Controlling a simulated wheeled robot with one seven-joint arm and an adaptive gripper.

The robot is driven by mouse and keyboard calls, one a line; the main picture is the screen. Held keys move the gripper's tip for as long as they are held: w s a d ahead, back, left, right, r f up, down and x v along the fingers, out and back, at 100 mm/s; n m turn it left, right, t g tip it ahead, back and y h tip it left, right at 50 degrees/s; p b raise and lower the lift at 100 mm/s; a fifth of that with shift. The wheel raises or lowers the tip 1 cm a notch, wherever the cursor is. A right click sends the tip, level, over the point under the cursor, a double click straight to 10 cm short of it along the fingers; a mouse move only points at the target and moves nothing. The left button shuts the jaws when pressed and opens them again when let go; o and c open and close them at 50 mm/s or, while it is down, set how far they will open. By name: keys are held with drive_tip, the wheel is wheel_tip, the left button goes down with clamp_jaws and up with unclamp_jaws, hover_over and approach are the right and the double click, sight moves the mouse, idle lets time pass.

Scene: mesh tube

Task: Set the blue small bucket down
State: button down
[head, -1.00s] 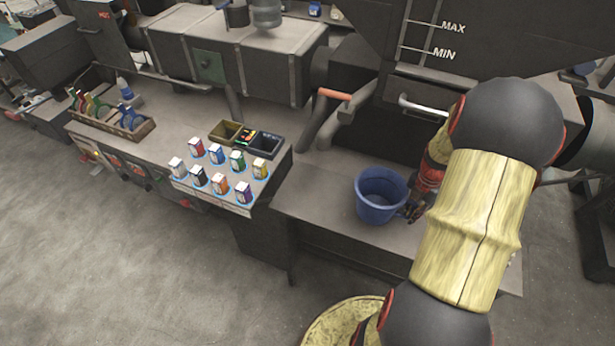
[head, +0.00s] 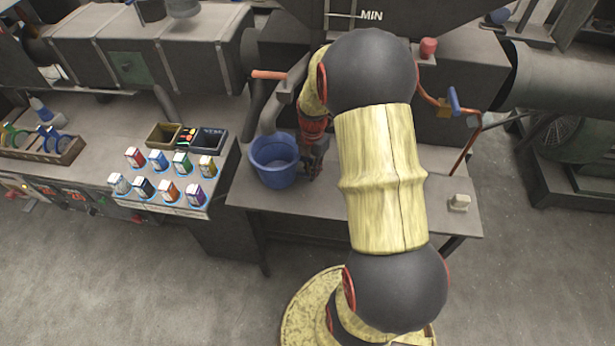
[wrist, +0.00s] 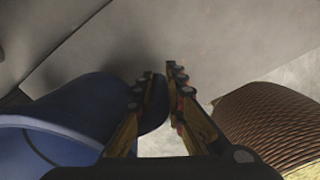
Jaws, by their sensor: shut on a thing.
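The blue bucket (head: 273,162) is upright at the left part of the grey bench top (head: 380,208). I cannot tell whether its base touches the bench. My gripper (head: 314,168) is at the bucket's right side, partly hidden by my arm. In the wrist view the bucket (wrist: 65,112) fills the left side, with its open mouth at the lower left. My gripper's fingers (wrist: 166,88) are close together, and a blue part of the bucket shows between them. My gripper is shut on the bucket.
Several small cartons (head: 165,190) stand on a panel left of the bench, with an olive bin (head: 163,137) and a dark bin (head: 208,141) behind. A grey pipe (head: 272,110) rises behind the bucket. A pale block (head: 459,202) sits at the bench's right.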

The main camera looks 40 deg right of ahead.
drive_tip(key=shift+w+a, duration=0.35)
drive_tip(key=shift+w, duration=0.05)
drive_tip(key=shift+f+b, duration=0.55)
drive_tip(key=shift+f, duration=1.2)
drive_tip(key=c, duration=1.8)
unclamp_jaws()
drive_tip(key=shift+f, duration=0.1)
drive_tip(key=shift+c, duration=0.2)
